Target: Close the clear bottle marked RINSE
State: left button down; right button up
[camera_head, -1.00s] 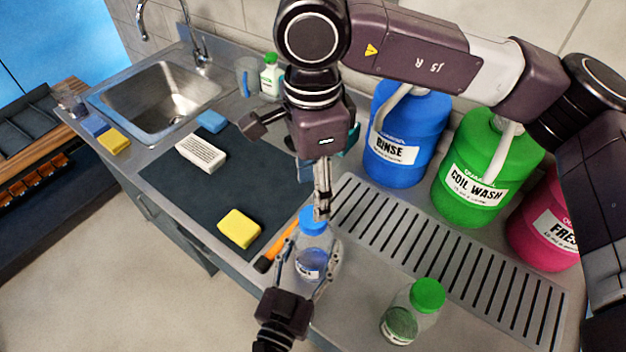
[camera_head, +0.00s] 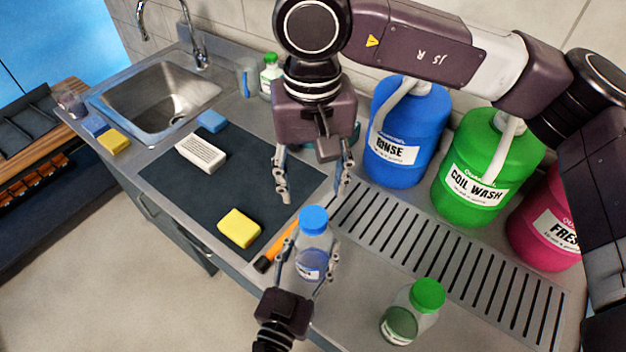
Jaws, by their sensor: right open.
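The clear bottle (camera_head: 313,262) with a small label and bluish content stands upright near the counter's front edge. Its label is too small to read. A blue cap (camera_head: 314,219) sits on its top; I cannot tell how tight it is. My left gripper (camera_head: 309,250) comes from below in the picture, its fingers closed on both sides of the bottle body. My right gripper (camera_head: 312,190) is open and empty above the cap, its fingers spread wide and apart from it.
A green-capped bottle (camera_head: 412,311) stands to the right. Large blue RINSE (camera_head: 407,133), green COIL WASH (camera_head: 487,170) and pink (camera_head: 546,225) jugs stand behind the slotted drain (camera_head: 450,250). A yellow sponge (camera_head: 239,229) and an orange-handled tool (camera_head: 281,243) lie to the left.

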aim_at(313, 217)
jog(key=shift+f, duration=4)
jog(key=shift+c, duration=0.7)
